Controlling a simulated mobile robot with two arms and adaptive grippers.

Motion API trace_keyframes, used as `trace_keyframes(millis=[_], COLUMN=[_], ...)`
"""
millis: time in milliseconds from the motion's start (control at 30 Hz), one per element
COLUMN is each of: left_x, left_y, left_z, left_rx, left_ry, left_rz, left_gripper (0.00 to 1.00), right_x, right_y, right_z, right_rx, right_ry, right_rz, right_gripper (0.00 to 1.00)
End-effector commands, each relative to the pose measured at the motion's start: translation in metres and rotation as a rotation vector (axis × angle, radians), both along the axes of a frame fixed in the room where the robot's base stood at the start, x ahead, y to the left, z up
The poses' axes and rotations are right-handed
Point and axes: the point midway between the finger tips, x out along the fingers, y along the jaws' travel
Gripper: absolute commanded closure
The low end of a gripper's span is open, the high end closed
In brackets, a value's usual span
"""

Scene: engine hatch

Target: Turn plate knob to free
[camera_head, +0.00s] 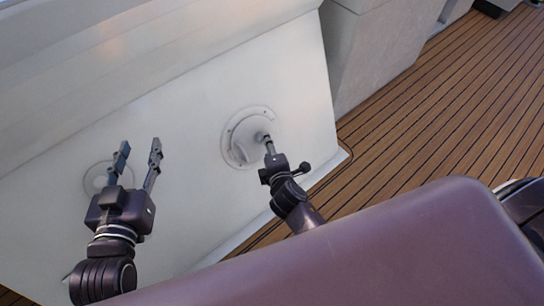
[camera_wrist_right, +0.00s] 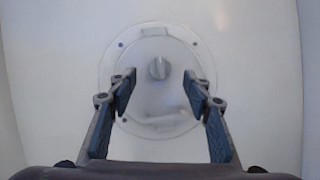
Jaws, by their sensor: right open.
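In the head view the right gripper (camera_head: 267,141) hides part of the plate. My left gripper (camera_head: 139,147) is open and empty, in front of the wall at left.
A second, smaller round fitting (camera_head: 95,180) is in the wall behind my left gripper. The white wall (camera_head: 200,100) is otherwise bare between the two fittings. Wooden decking (camera_head: 450,100) and a grey block (camera_head: 375,55) are at the right.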

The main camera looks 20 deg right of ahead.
Motion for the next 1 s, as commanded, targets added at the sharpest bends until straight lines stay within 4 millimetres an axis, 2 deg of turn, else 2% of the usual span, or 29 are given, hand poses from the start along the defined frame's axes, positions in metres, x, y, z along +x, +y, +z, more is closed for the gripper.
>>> trace_keyframes(millis=[200, 400, 1000], left_x=[0.0, 0.0, 0.0], left_y=[0.0, 0.0, 0.0], left_z=[0.0, 0.0, 0.0], left_rx=[0.0, 0.0, 0.0], left_ry=[0.0, 0.0, -0.001], left_rz=[0.0, 0.0, 0.001], left_gripper=[0.6, 0.6, 0.6], right_x=[-0.033, -0.052, -0.056], right_y=[0.004, 0.006, 0.006], right_z=[0.018, 0.028, 0.031], right_rx=[0.002, 0.002, 0.001], right_ry=[0.0, 0.001, 0.0], right_rz=[0.0, -0.001, 0.0], right_gripper=[0.54, 0.54, 0.54])
